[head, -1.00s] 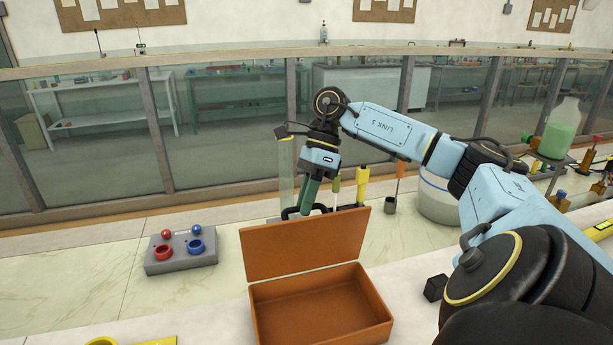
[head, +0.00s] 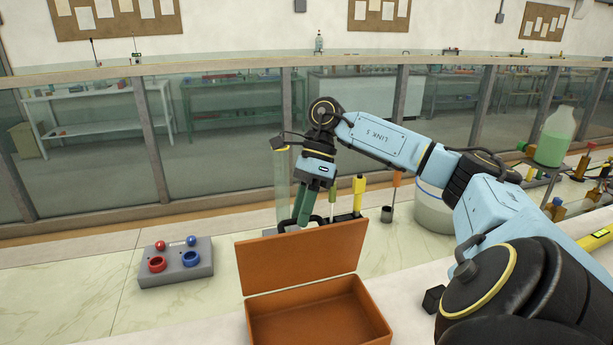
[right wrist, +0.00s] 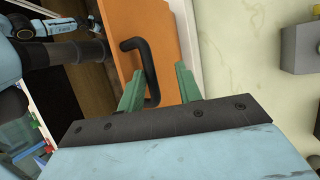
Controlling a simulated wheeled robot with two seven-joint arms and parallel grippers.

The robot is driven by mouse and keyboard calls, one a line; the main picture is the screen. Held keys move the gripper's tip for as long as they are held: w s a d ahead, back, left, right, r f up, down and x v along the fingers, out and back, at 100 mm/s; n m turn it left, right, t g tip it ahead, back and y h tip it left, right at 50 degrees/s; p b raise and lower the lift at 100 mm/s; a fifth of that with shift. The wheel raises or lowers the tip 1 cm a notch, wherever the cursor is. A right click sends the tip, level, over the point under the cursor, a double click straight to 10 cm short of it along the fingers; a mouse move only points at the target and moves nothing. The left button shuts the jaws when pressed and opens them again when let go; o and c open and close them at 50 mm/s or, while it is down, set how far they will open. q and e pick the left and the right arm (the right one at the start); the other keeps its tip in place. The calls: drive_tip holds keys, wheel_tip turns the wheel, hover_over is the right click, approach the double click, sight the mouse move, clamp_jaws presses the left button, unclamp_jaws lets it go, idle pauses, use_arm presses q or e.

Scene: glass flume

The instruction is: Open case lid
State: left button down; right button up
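The orange-brown case (head: 372,312) stands open on the near counter, its inside empty where I can see it. Its lid (head: 300,257) stands up at the back, leaning away from the box. A black handle shows behind the lid's top edge; in the right wrist view the handle (right wrist: 130,44) sits on the orange lid (right wrist: 160,25). My right gripper (head: 303,222) is behind the lid's top edge, pointing down. In the right wrist view its green fingers (right wrist: 158,90) are spread apart, with part of the handle between them. I cannot tell whether they touch it. My left gripper is not in view.
A grey block (head: 205,267) with red and blue rings and balls stands left of the case. Screwdriver-like tools (head: 358,192) stand just behind the lid. A bottle of green liquid (head: 554,140) is at the right. Counter between block and case is clear.

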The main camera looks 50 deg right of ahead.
drive_tip(key=p+v, duration=0.4)
drive_tip(key=v, duration=0.9)
drive_tip(key=shift+s, duration=0.1)
